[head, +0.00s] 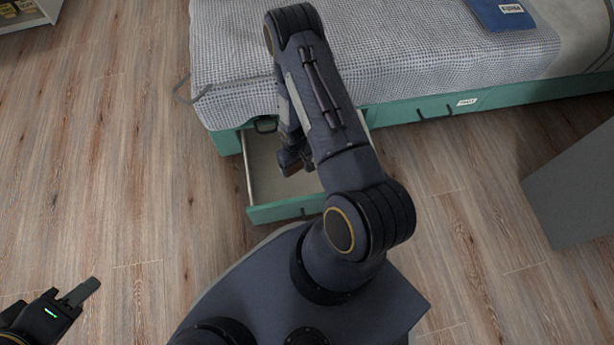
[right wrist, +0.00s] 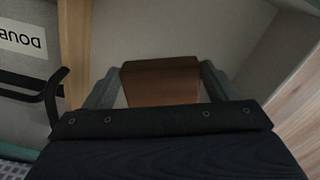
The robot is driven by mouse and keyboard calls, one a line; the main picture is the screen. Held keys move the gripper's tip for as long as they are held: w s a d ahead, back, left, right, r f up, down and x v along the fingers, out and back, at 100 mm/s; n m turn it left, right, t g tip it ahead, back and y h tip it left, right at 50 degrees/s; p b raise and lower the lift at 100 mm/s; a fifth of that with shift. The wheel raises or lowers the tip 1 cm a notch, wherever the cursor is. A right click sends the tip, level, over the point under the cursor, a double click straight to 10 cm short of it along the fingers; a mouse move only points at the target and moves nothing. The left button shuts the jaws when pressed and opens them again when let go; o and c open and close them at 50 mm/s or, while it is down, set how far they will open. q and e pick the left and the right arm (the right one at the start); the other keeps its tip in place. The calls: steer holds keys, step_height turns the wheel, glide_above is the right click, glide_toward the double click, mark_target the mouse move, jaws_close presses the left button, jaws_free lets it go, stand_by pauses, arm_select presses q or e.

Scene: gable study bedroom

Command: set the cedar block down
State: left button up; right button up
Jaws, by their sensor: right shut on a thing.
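The cedar block (right wrist: 160,84) is a brown block between the two grey fingers of my right gripper (right wrist: 158,88), which is shut on it. In the head view the right gripper (head: 290,158) hangs over the open drawer (head: 285,209), which has a green front and a pale inside. My arm hides part of the drawer. In the right wrist view pale drawer surfaces lie behind the block; I cannot tell whether it touches the bottom. My left gripper (head: 78,292) is at the lower left, over the floor, far from the drawer; its finger gap is unclear.
The bed (head: 235,60) with a grey-white cover stands above the drawer on a green base (head: 430,108). A blue labelled item (head: 500,13) lies on it. A grey cabinet (head: 575,190) stands at the right. The wood floor (head: 120,180) at the left is clear.

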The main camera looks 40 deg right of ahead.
steer(key=f, duration=0.1)
steer(key=s+d+f, duration=0.1)
steer(key=s+f+b, duration=0.1)
steer(key=shift+d+f, duration=0.25)
steer(key=shift+d, duration=0.15)
steer(key=f+b, duration=0.1)
steer(key=f, duration=0.2)
steer(key=shift+s+d+f+b, duration=0.2)
steer(key=shift+s+b, duration=0.15)
steer(key=shift+b, duration=0.05)
steer(key=shift+f, duration=0.25)
steer(key=shift+r, duration=0.1)
steer(key=shift+f, duration=0.25)
steer(key=o, duration=1)
steer(key=shift+r, duration=0.1)
steer(key=shift+c, duration=0.2)
